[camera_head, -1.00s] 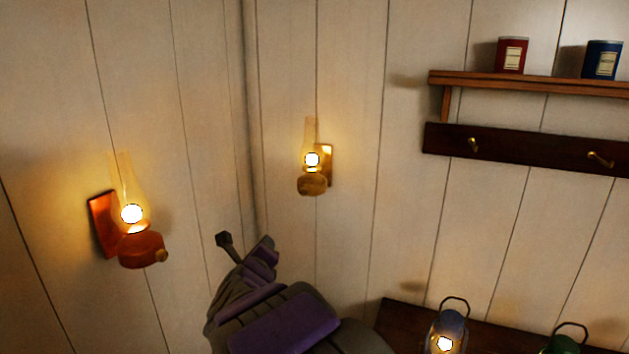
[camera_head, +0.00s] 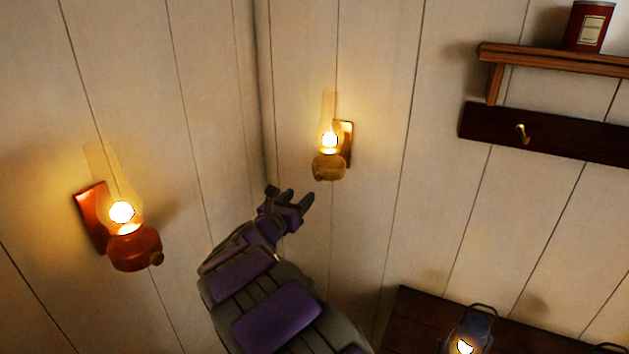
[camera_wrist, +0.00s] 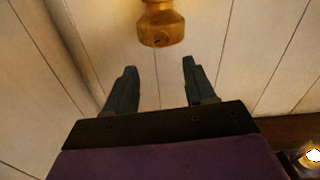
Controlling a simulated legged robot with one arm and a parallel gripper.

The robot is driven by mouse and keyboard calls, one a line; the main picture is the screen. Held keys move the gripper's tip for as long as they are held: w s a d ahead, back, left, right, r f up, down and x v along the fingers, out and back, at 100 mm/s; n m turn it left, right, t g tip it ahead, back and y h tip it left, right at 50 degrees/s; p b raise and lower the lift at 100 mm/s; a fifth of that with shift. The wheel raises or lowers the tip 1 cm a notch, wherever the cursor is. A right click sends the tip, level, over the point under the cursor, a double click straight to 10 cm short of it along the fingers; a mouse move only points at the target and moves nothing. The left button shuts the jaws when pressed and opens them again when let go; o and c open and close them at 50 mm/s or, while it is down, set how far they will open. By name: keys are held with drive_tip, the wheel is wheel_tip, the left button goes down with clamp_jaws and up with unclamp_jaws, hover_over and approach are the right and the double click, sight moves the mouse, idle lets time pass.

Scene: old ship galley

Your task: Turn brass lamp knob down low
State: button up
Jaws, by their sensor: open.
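The brass lamp (camera_head: 328,168) is on the wall right of the corner, lit, with a glass chimney and a wooden back plate. Its knob is not clear in the head view. In the wrist view the brass lamp's base (camera_wrist: 161,22) is at the top centre, with a small round knob (camera_wrist: 160,42) low on its front. My gripper (camera_head: 299,196) is open and empty, below and left of the lamp in the head view. In the wrist view its two fingers (camera_wrist: 159,66) point up toward the lamp, with the knob between their lines and beyond the tips.
A lit copper-red lamp (camera_head: 133,249) hangs on the left wall. A shelf (camera_head: 550,60) with a red tin (camera_head: 588,26) and a hook rail (camera_head: 560,136) are at right. A lit lantern (camera_head: 468,328) stands on a dark wooden surface (camera_head: 420,318) below. The wall around the brass lamp is clear.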

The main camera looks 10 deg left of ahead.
sight(318, 178)
drive_tip(key=x, duration=0.9)
drive_tip(key=shift+f+p, duration=0.1)
drive_tip(key=shift+p, duration=0.2)
drive_tip(key=shift+w+d, duration=0.2)
drive_tip(key=shift+w, duration=0.3)
clamp_jaws()
